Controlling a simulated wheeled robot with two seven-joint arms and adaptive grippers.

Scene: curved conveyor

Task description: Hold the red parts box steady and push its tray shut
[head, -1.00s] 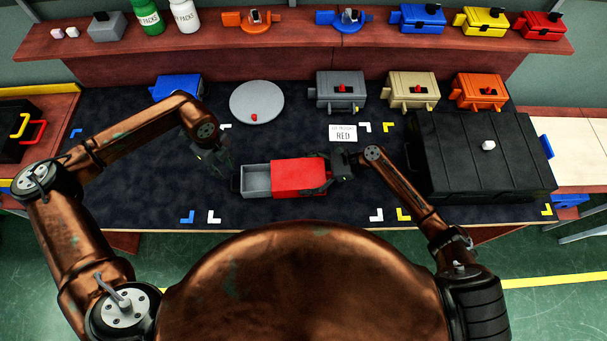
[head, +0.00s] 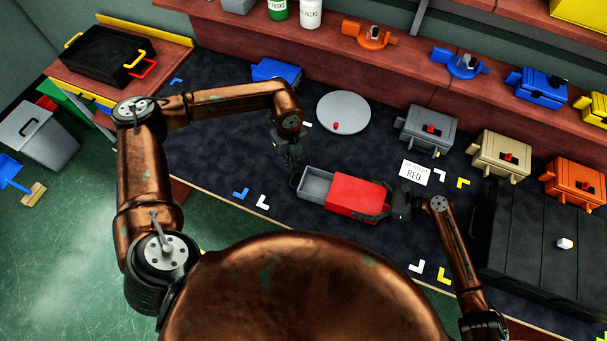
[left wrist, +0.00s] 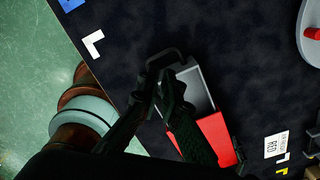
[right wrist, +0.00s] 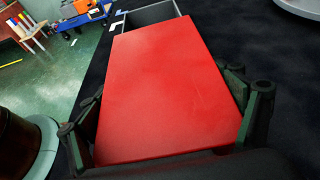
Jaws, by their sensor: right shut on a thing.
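The red parts box (head: 357,194) sits on the dark mat, with its grey tray (head: 316,186) sticking out on the left side. The tray's dark handle (head: 294,178) is at its left end; it also shows in the left wrist view (left wrist: 165,60). My right gripper (head: 382,204) is shut on the box's right end; in the right wrist view its fingers flank the red lid (right wrist: 170,85). My left gripper (head: 290,158) is just above and beside the handle. In the left wrist view its fingertips (left wrist: 160,82) are close together, overlapping the handle; contact is unclear.
A white label card reading RED (head: 415,172) lies behind the box. A round grey plate (head: 343,112) and grey box (head: 425,130) stand further back. A large black case (head: 530,235) is at the right. The mat before the box is mostly clear.

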